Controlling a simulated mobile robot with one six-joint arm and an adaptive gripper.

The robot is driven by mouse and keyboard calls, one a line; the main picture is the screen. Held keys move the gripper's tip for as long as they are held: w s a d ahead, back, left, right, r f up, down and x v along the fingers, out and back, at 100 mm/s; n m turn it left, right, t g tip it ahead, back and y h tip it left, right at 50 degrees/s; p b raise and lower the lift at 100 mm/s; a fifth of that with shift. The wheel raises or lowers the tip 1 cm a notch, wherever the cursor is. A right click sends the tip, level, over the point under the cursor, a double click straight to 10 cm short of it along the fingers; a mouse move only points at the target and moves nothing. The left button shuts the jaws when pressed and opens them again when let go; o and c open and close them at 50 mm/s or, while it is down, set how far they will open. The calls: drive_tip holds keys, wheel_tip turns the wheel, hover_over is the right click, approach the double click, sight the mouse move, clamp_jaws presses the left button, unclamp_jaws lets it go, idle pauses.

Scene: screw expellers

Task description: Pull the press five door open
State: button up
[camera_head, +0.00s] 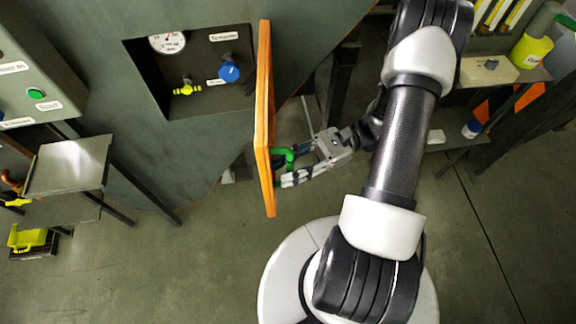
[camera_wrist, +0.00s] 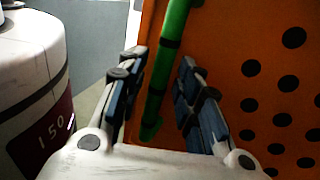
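The press door is an orange panel (camera_head: 264,110), seen nearly edge-on in the head view and swung out from the dark recess (camera_head: 150,62) of the press. In the wrist view the orange panel (camera_wrist: 230,60) has rows of dark holes and fills the right side. Its green bar handle (camera_head: 281,157) stands on the panel's right side; the handle (camera_wrist: 170,50) runs up between my fingers in the wrist view. My gripper (camera_head: 288,169) is open, one finger on each side of the handle, with visible gaps. I cannot tell whether either finger touches it.
The recess holds a gauge (camera_head: 167,42), a blue knob (camera_head: 229,72) and a yellow valve (camera_head: 187,88). A small metal table (camera_head: 68,165) stands at the left. Shelves with a yellow container (camera_head: 531,50) stand at the right. Floor below the door is mostly clear.

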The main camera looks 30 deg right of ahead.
drive_tip(key=d, duration=1.2)
drive_tip(key=shift+s, duration=0.15)
